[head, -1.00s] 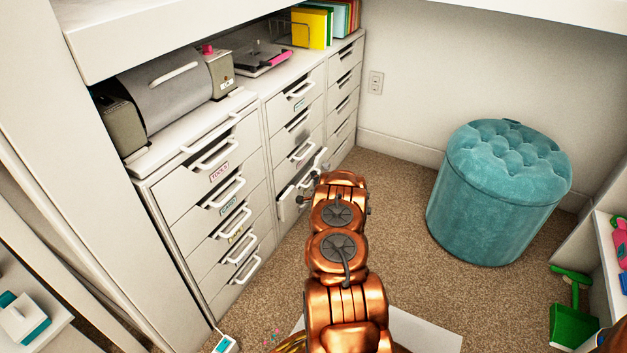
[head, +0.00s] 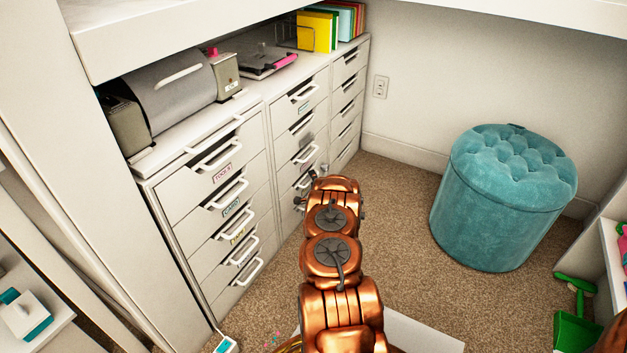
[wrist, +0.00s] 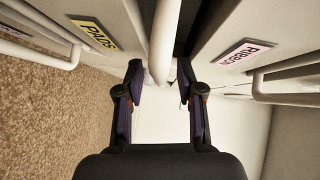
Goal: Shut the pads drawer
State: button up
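The pads drawer (wrist: 118,18), with its yellow PADS label (wrist: 95,34), is in the wrist view. It is low in the middle column of the white cabinet in the head view, mostly hidden by my arm and gripper. Its white bar handle (wrist: 164,40) runs between my fingertips. My gripper (wrist: 159,82) is open, one finger on each side of the handle; I cannot tell whether either touches it. The drawer front looks close to the cabinet face, but I cannot tell whether it is flush. My gripper (head: 306,190) is partly hidden in the head view.
The RIBBON drawer (wrist: 225,25) is right beside the pads drawer in the wrist view. Another white handle (wrist: 45,50) is at the left there. A teal pouf (head: 500,205) stands to the right on open carpet (head: 400,220). Labelled drawers (head: 205,190) stand at the left.

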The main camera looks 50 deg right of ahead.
jog(key=v, duration=1.1)
jog(key=shift+s+a, duration=0.15)
jog(key=shift+s, duration=0.2)
jog(key=shift+s, duration=0.15)
dwell(0.4)
